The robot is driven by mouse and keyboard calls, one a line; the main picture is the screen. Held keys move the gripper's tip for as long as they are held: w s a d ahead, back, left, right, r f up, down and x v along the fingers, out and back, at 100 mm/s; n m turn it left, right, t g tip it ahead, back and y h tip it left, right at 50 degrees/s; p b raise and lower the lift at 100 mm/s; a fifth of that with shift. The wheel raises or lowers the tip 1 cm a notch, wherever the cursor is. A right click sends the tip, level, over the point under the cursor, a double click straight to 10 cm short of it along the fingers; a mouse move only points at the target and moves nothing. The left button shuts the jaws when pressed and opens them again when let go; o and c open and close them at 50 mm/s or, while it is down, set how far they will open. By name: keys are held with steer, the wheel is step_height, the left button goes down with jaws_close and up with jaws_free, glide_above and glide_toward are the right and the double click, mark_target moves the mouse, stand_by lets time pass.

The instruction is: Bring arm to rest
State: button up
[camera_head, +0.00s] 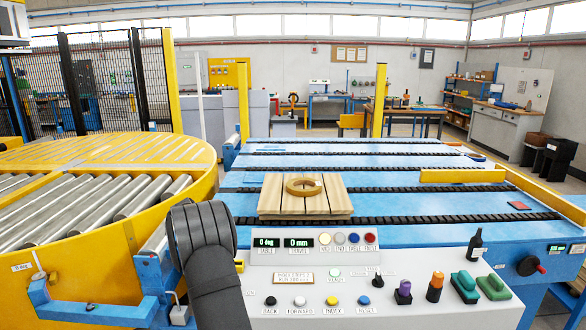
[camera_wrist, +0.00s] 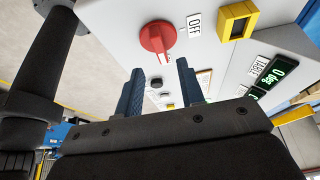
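My gripper (camera_wrist: 160,88) shows in the wrist view with its two blue fingers apart and nothing held between them. It is close to the control panel's face, below a red rotary knob (camera_wrist: 157,40) in the picture and apart from it. An OFF label (camera_wrist: 195,25) sits right of the knob. In the head view my dark arm (camera_head: 208,260) stands at the left end of the control panel (camera_head: 430,305); my fingers are not visible there. The panel displays read 0 deg (camera_head: 266,243) and 0 mm (camera_head: 298,243).
A tan coil (camera_head: 304,194) lies on a wooden pallet (camera_head: 275,200) on the blue conveyor (camera_head: 400,205). A yellow roller turntable (camera_head: 200,150) is at left. A yellow-framed switch (camera_wrist: 237,22) is near the knob.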

steer(key=x, duration=0.6)
steer(key=shift+d+f, duration=0.15)
steer(key=shift+f, duration=0.15)
steer(key=shift+r, duration=0.1)
steer(key=v, duration=1.7)
steer(key=x, duration=1.7)
steer(key=shift+s+d+f, duration=0.1)
steer(key=shift+f, duration=0.2)
steer(key=shift+r+n, duration=0.2)
steer(key=shift+n, duration=0.4)
steer(key=n+t, duration=0.1)
steer(key=n, duration=0.2)
steer(key=n+t, duration=0.1)
steer(key=n, duration=0.2)
steer(key=shift+s+t+y, duration=0.15)
steer(key=shift+t+y, duration=0.25)
steer(key=shift+n, duration=0.3)
